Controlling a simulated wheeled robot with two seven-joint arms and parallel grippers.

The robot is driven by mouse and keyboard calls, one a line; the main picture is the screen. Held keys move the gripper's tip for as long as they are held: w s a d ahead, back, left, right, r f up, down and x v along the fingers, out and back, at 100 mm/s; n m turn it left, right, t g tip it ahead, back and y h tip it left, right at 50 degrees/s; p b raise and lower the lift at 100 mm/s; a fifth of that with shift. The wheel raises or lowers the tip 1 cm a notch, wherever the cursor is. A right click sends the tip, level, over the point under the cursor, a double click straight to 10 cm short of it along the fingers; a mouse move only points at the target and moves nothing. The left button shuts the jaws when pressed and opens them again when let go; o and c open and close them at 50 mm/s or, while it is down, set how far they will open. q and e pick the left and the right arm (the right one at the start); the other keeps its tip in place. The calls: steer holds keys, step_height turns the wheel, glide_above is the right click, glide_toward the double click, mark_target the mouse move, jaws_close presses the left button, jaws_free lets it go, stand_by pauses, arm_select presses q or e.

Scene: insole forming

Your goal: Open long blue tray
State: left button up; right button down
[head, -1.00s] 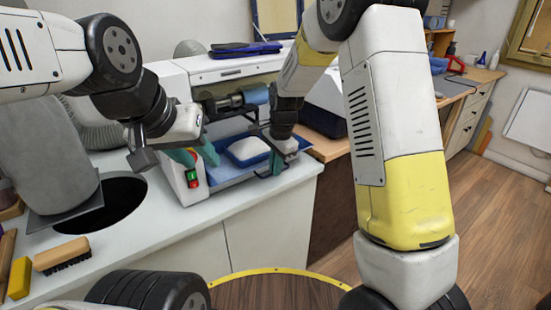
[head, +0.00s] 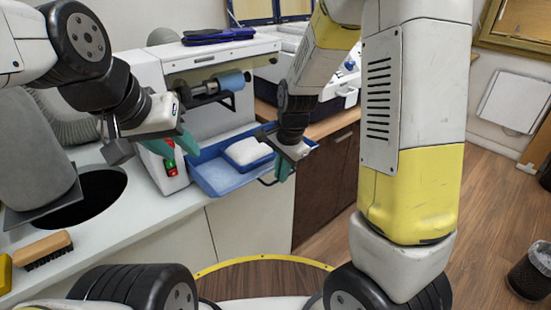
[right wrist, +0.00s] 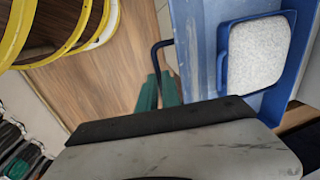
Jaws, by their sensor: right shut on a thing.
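The long blue tray (head: 215,181) juts out of the white machine beyond the counter's front edge. A smaller blue tray with a white pad (head: 247,152) sits inside it. My right gripper (head: 283,172) is at the tray's front end, shut on its dark handle (head: 266,182). In the right wrist view, the teal fingers (right wrist: 160,92) are close together at the dark handle (right wrist: 156,57), beside the blue tray (right wrist: 193,40); the palm hides part of the tray. My left gripper (head: 175,146) is open and empty, left of the tray by the machine's front.
The white machine (head: 147,70) carries a roller (head: 228,83) above the tray. A dark round hole (head: 85,200) and a brush (head: 42,249) are on the counter (head: 150,222) at left. Wooden floor (head: 335,225) is free beyond the counter; a bin (head: 530,270) stands at right.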

steer(key=c, duration=1.8)
jaws_free()
steer(key=shift+r, duration=0.1)
steer(key=r, duration=0.5)
steer(key=s+r, duration=0.1)
steer(key=r, duration=0.1)
steer(key=shift+d+r, duration=0.3)
steer(key=shift+d, duration=0.1)
steer(key=s+d+r+n+t, duration=0.1)
steer(key=s+d+r+n, duration=0.1)
steer(key=s+r+n, duration=0.1)
steer(key=s+d+r+n+t, duration=0.2)
steer(key=s+r+n, duration=0.2)
steer(key=s, duration=0.3)
steer(key=s+d+r+n+t, duration=0.1)
steer(key=s+d+r+n, duration=0.2)
steer(key=s+r+n, duration=0.1)
steer(key=shift+s+r+y, duration=0.4)
steer(key=shift+s+r, duration=0.35)
steer(key=shift+s, duration=0.15)
